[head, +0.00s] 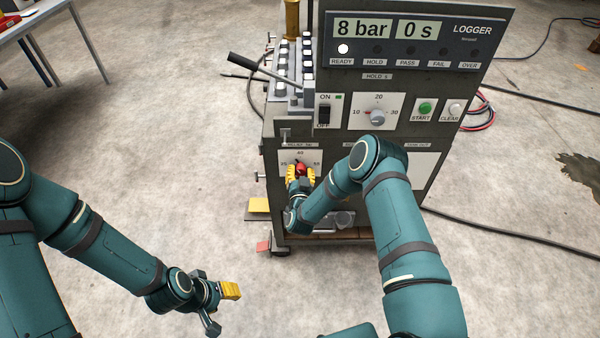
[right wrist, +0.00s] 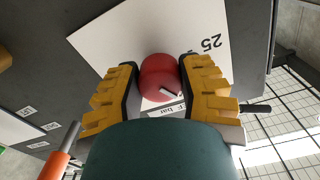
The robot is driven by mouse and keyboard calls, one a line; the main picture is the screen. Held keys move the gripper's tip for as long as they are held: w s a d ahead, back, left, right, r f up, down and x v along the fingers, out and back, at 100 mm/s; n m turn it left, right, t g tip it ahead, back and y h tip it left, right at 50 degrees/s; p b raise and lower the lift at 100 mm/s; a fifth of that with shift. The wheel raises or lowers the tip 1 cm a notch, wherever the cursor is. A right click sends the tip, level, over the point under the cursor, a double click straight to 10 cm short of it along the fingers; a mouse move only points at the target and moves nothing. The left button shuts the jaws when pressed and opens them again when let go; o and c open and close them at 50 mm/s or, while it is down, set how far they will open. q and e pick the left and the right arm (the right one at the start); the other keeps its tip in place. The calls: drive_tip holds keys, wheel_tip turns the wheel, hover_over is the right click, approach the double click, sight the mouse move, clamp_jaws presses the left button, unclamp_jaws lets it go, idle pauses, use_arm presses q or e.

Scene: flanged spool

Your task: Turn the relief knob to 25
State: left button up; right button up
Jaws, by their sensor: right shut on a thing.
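The red relief knob (head: 301,168) sits on a white dial plate (head: 311,158) on the lower left front of the dark test cabinet. The plate shows 25, 40 and what looks like 55. My right gripper (head: 301,173) is at the knob, shut on it. In the right wrist view the knob (right wrist: 160,78) lies between the yellow-padded fingers (right wrist: 160,85), with a white pointer mark on it. The printed 25 (right wrist: 211,43) is to its upper right there. My left gripper (head: 220,305) hangs over the floor away from the cabinet; its finger gap is unclear.
Above are a hold-time knob (head: 377,116), an ON/OFF switch (head: 324,110), green START (head: 425,108) and white CLEAR buttons. The display (head: 391,28) reads 8 bar and 0 s, with the READY lamp lit. A black lever (head: 250,67) sticks out left. Cables lie on the floor right.

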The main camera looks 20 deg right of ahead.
drive_tip(key=n+b, duration=0.1)
drive_tip(key=n, duration=0.5)
drive_tip(key=shift+b, duration=0.3)
drive_tip(key=n+b, duration=0.1)
drive_tip(key=n, duration=0.4)
drive_tip(key=shift+d+n+b, duration=0.1)
drive_tip(key=shift+n+b, duration=0.25)
drive_tip(key=shift+n, duration=0.05)
drive_tip(key=o, duration=1.2)
drive_tip(key=shift+s, duration=0.1)
drive_tip(key=v, duration=1.2)
